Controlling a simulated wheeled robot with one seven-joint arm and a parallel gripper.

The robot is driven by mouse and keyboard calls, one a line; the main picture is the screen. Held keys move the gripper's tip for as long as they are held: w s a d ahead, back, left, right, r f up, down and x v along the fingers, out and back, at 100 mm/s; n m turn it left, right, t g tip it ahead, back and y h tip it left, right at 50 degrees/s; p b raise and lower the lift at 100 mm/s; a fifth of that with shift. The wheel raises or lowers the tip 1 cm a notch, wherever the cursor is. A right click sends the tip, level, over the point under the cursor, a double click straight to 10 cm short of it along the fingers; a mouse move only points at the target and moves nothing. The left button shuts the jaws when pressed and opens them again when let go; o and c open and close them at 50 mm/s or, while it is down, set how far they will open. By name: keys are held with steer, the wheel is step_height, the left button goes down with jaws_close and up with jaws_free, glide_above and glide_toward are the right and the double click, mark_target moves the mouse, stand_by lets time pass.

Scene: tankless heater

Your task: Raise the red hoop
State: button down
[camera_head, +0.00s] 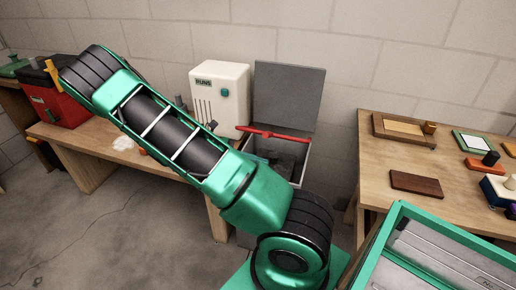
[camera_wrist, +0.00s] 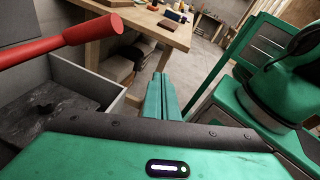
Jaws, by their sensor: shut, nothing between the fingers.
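The red hoop (camera_head: 273,133) shows in the head view as a red bar across the open top of a grey bin, in front of its raised lid. In the wrist view the red hoop (camera_wrist: 62,40) is a thick bar at upper left, ending in a wider knob. My gripper (camera_wrist: 161,76) shows in the wrist view with its green fingers together and empty. It is to the right of the bar and apart from it.
The grey bin (camera_head: 300,165) has a dark interior and an upright lid (camera_head: 288,95). A white heater (camera_head: 220,92) stands left of it on a wooden bench (camera_head: 75,138). A wooden table (camera_head: 380,150) with trays and blocks is to the right.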

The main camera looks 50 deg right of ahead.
steer(key=shift+w+a+f+n+h, duration=1.3)
steer(key=shift+w+f+n+h, duration=1.65)
steer(key=shift+f+n+h, duration=3.1)
steer(key=s+d+r+n+h, duration=0.1)
steer(key=s+d+r+h, duration=0.1)
steer(key=d+r, duration=0.6)
steer(key=shift+r+n+h, duration=0.35)
steer(key=shift+r+h, duration=0.3)
steer(key=shift+r, duration=1.7)
steer(key=shift+w, duration=0.1)
steer(key=shift+r+t, duration=0.15)
steer(key=shift+t, duration=0.35)
